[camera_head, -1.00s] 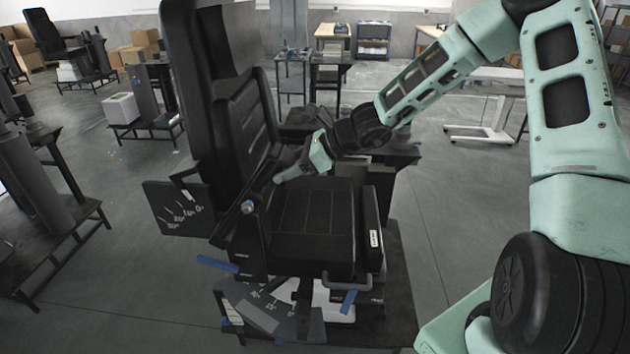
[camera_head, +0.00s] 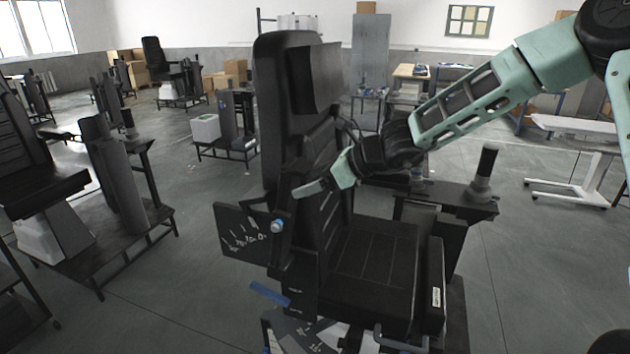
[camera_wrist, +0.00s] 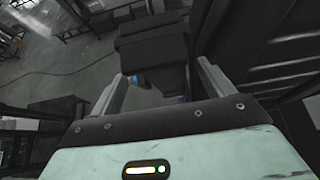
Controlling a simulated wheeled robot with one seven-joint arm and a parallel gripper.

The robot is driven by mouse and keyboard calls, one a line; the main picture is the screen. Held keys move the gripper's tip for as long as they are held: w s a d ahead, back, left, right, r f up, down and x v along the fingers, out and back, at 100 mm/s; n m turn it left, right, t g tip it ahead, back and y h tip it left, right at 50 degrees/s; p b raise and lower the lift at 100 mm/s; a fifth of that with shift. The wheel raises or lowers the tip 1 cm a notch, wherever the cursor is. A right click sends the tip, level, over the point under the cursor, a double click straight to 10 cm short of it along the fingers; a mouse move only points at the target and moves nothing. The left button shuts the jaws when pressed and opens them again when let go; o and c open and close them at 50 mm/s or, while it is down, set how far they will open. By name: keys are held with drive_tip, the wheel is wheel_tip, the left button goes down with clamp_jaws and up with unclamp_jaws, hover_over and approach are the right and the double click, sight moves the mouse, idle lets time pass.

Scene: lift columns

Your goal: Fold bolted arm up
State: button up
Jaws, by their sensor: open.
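The black chair has a tall backrest (camera_head: 287,130) and a ribbed seat (camera_head: 375,262). A silver bolt (camera_head: 277,226) sits at the left side of the backrest's foot, beside a dark plate with white angle marks (camera_head: 240,236). A dark side part (camera_head: 303,265) runs down from near the bolt. I cannot tell for sure which part is the bolted arm. My gripper (camera_head: 310,188) is open, its pale fingers in front of the backrest, above the bolt. In the wrist view its fingers (camera_wrist: 165,88) stand apart, with a dark block (camera_wrist: 152,48) beyond; no grip shows.
A dark side rest with a white label (camera_head: 432,290) borders the seat's right. A blue handle (camera_head: 269,292) juts out low left. A dark stand (camera_head: 440,205) is behind the seat. Other stations (camera_head: 115,180) stand at left; open floor lies between.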

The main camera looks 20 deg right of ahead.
drive_tip(key=shift+d, duration=0.1)
drive_tip(key=b+v, duration=0.1)
drive_tip(key=v, duration=1.6)
drive_tip(key=shift+s+d+r, duration=0.1)
drive_tip(key=s+a+f+n+g+h+b, duration=0.4)
drive_tip(key=s+a+f+n+g+b, duration=0.25)
drive_tip(key=s+a+f+n, duration=0.85)
drive_tip(key=s+f+n+h+b, duration=0.2)
drive_tip(key=s+f+n, duration=0.1)
drive_tip(key=s+n, duration=0.4)
drive_tip(key=s+f+n+h+b, duration=0.2)
drive_tip(key=s+f+n+h, duration=0.1)
drive_tip(key=s+n, duration=0.4)
drive_tip(key=shift+s+d+f+n, duration=0.35)
drive_tip(key=shift+s+f+n, duration=0.1)
drive_tip(key=shift+n, duration=1.35)
